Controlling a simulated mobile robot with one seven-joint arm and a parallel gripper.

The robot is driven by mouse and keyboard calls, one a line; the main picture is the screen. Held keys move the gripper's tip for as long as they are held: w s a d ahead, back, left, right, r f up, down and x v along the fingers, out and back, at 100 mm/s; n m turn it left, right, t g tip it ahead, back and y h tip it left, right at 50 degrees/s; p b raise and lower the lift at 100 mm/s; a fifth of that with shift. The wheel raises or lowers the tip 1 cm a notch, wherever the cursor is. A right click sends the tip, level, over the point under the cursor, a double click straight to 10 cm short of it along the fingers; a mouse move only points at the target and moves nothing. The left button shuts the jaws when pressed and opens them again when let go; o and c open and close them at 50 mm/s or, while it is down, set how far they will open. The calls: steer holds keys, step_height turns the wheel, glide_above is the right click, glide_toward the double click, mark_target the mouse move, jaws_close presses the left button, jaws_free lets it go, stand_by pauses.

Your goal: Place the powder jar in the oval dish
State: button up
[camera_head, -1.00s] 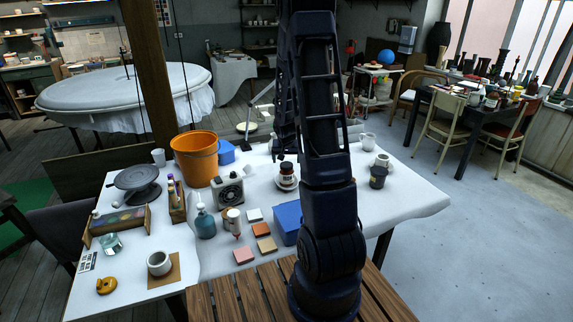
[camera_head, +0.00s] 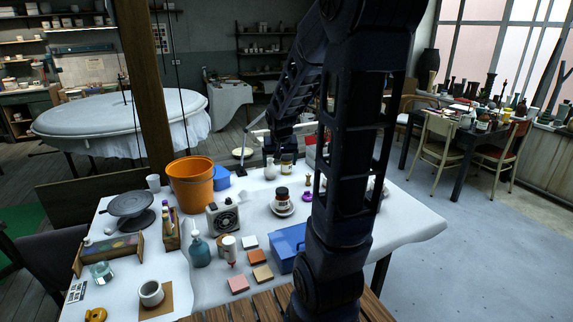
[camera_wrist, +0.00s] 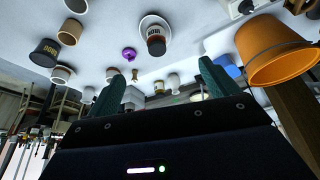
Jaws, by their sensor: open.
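A dark brown jar with a pale label, which looks like the powder jar (camera_head: 283,194), stands upright on a small white dish, apparently the oval dish (camera_head: 290,212), near the middle of the white table. The wrist view shows the same jar (camera_wrist: 156,44) on the white dish (camera_wrist: 147,21), beyond my fingertips and apart from them. My gripper (camera_wrist: 163,84) is open, with nothing between its two green fingers. In the head view my arm reaches over the table's far side, and the fingertips are hard to make out.
An orange bucket (camera_head: 192,182), a small heater-like box (camera_head: 223,217), a blue box (camera_head: 288,246) and a teal bottle (camera_head: 199,251) stand around the dish. A purple item (camera_wrist: 129,54) and several cups, including a dark mug (camera_wrist: 46,53), show in the wrist view.

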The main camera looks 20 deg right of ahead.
steer(key=s+a+r+n, duration=0.1)
steer(key=s+a+r, duration=0.1)
steer(key=s, duration=0.5)
steer(key=s+a+r+n+y, duration=0.1)
steer(key=s+a+r, duration=0.1)
steer(key=s+r, duration=0.2)
steer(key=s+a+r+n, duration=0.1)
steer(key=s+r, duration=0.3)
steer(key=s, duration=0.7)
steer(key=shift+a, duration=0.8)
